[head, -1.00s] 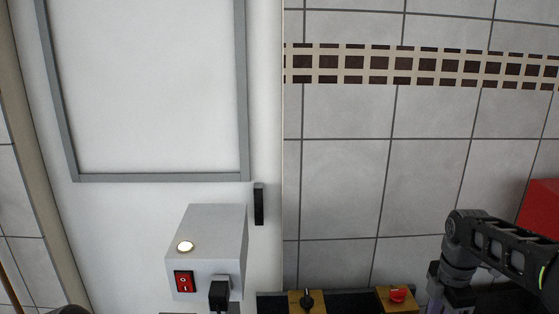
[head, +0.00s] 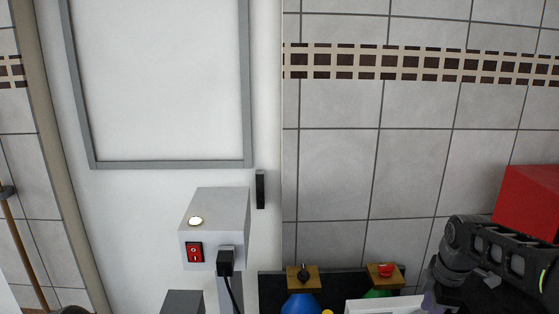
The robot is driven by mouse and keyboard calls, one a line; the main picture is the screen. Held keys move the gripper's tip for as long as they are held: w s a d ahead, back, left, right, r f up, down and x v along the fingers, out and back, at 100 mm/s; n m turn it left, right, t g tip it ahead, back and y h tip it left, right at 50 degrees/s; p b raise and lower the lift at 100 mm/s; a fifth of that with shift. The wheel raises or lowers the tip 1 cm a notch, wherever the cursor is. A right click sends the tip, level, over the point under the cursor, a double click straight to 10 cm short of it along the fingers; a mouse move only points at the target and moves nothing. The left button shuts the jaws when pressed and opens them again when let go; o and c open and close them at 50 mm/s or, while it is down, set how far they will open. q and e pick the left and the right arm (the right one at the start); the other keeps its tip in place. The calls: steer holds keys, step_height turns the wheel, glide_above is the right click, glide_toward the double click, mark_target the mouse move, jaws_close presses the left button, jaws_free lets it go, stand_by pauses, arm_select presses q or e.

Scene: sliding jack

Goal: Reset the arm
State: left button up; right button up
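My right arm (head: 495,255) comes in from the right, bends at a dark joint and runs down past the bottom edge. Its gripper is out of the picture. My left gripper is not in view either; only a small dark rounded piece shows at the bottom left edge, and I cannot tell what it is.
A grey box (head: 222,225) with a red switch (head: 194,252) and black plug (head: 225,262) stands by a white panel door. A red box (head: 525,200) is behind my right arm. Blue (head: 301,304) and green things sit low, below yellow-brown blocks (head: 384,277). A stick leans left.

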steer(key=s+a+f+m+t+y, duration=0.1)
steer(key=a+f+m+y, duration=0.1)
steer(key=a+f+m, duration=0.65)
steer(key=s+a+f+m+t+y, duration=0.15)
steer(key=a+f+m, duration=0.35)
steer(key=a+f, duration=0.7)
steer(key=s+a+f+m+g, duration=0.1)
steer(key=s+a+f, duration=0.2)
steer(key=s, duration=0.4)
steer(key=s+a+f+g, duration=0.1)
steer(key=s+a+f, duration=0.2)
steer(key=s+f, duration=0.3)
steer(key=s+a+f+m+g, duration=0.1)
steer(key=s+f, duration=0.4)
steer(key=s, duration=0.5)
steer(key=shift+a+f+m+g, duration=0.2)
steer(key=shift+a+m+g, duration=0.2)
steer(key=shift+a, duration=0.55)
steer(key=shift+o, duration=0.3)
steer(key=shift+y, duration=0.35)
